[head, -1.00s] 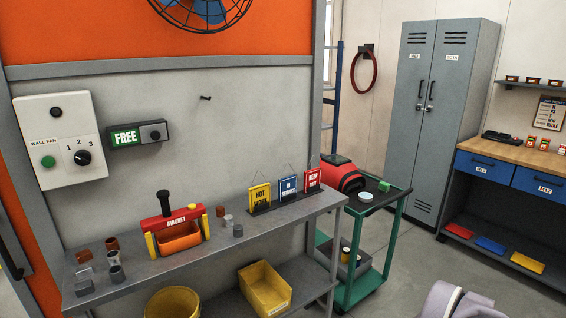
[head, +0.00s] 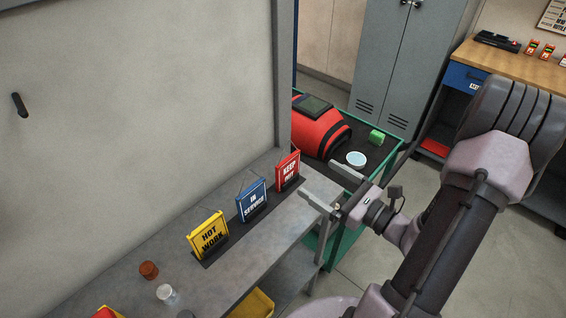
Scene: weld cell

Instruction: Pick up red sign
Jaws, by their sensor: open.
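The red sign (head: 288,171), with white lettering that reads KEEP on its upper line, stands upright at the right end of a dark holder strip on the grey shelf. My gripper (head: 318,197) is open and empty, just right of the red sign and a little nearer to the camera. Its fingers point left toward the sign. I see a gap between the fingers and the sign, and cannot tell the exact depth.
The blue sign (head: 252,201) and the yellow HOT WORK sign (head: 208,237) stand left of the red one on the same strip. A wall backs the shelf.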

